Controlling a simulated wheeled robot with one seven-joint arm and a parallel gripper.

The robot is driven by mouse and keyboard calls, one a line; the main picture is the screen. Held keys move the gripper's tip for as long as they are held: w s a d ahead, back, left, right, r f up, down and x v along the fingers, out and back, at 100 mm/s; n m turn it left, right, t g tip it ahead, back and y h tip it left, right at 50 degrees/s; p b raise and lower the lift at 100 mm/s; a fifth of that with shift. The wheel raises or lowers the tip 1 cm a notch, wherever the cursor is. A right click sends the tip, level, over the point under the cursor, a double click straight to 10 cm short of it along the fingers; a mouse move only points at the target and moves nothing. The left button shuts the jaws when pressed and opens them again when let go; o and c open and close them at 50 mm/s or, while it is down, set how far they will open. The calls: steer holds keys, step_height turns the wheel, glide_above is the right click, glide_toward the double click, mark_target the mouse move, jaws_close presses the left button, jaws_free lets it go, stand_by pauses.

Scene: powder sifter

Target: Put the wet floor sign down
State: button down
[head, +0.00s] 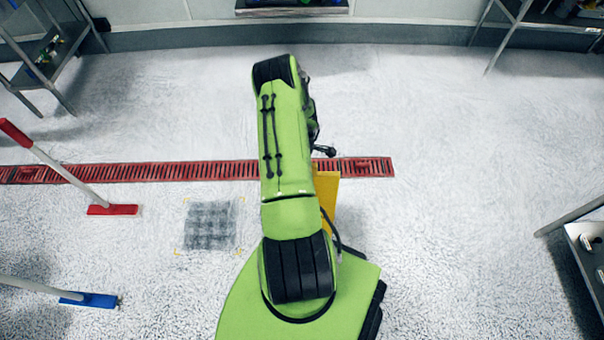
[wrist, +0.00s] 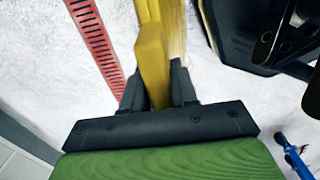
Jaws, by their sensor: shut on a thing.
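The yellow wet floor sign (head: 328,192) shows in the head view just right of my green arm, which hides most of it. In the wrist view the sign (wrist: 152,52) runs down from the top edge to between my fingers. My gripper (wrist: 158,85) is shut on the sign, with one dark finger on each side of it. The sign's lower end is out of the wrist view, so I cannot tell whether it touches the floor. In the head view my gripper is hidden behind the arm.
A red drain grate (head: 130,172) crosses the floor. A grey marked square (head: 210,226) lies left of my arm. A red squeegee (head: 112,210) and a blue squeegee (head: 90,299) are at the left. Metal racks stand at the edges. The floor at right is clear.

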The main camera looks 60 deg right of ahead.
steer(key=shift+f, duration=0.75)
steer(key=shift+f, duration=0.2)
steer(key=c, duration=0.9)
jaws_free()
